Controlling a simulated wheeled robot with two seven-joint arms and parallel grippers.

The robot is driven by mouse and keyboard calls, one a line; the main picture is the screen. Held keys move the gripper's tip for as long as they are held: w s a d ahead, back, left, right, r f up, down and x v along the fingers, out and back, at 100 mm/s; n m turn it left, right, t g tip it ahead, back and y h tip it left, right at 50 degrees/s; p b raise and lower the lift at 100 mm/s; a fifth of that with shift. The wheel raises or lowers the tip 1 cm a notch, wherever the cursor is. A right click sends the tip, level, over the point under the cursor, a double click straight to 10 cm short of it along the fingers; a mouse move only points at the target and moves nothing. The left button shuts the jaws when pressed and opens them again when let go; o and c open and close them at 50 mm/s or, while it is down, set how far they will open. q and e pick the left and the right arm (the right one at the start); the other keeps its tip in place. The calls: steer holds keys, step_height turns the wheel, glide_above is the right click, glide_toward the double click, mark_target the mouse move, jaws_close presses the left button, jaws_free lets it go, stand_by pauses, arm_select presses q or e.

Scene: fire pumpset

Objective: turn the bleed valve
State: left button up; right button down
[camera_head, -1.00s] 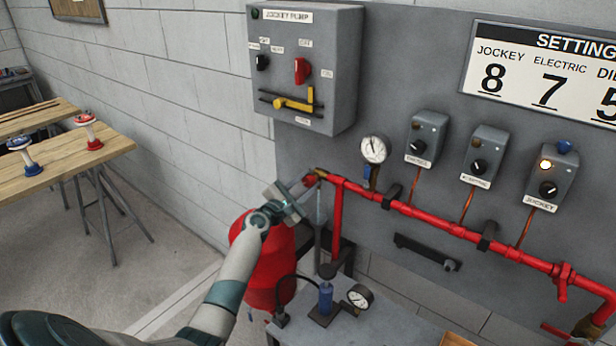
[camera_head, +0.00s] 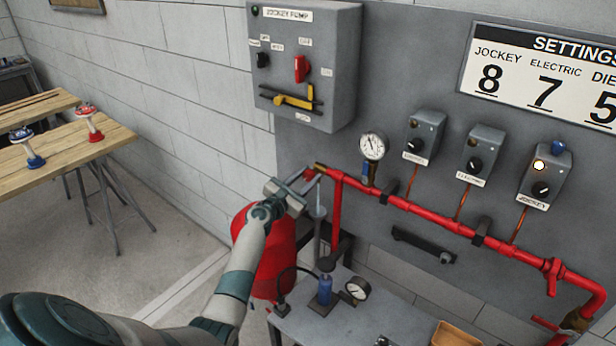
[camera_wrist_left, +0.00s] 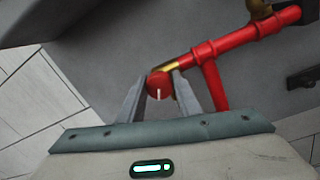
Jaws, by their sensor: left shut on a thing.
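The bleed valve is a small red knob with a white mark, in the left wrist view (camera_wrist_left: 159,85). It sits on a brass stub (camera_wrist_left: 172,65) at the left end of the red pipe (camera_head: 440,221). My left gripper (camera_wrist_left: 158,88) is shut on the knob, one finger on each side of it. In the head view my left gripper (camera_head: 306,183) reaches the pipe's left end from the lower left, and it largely hides the knob there. My right gripper is not in view.
A pressure gauge (camera_head: 372,146) stands above the pipe. Three small grey controller boxes, one labelled JOCKEY (camera_head: 547,177), and the jockey pump panel (camera_head: 304,68) are on the wall. A red tank (camera_head: 264,252) stands below my gripper. A grey bench (camera_head: 345,325) holds a second gauge (camera_head: 357,290).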

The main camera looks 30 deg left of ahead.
arm_select(q)
steer(key=shift+a, duration=0.1)
steer(key=o, duration=1)
steer(key=shift+s, duration=0.1)
steer(key=shift+s+f, duration=0.15)
steer(key=shift+s, duration=0.7)
steer(key=s+b, duration=0.2)
steer(key=s, duration=1.3)
steer(key=shift+s+a+f+b, duration=0.1)
steer(key=shift+s+f+b, duration=0.05)
steer(key=shift+s+b, duration=0.2)
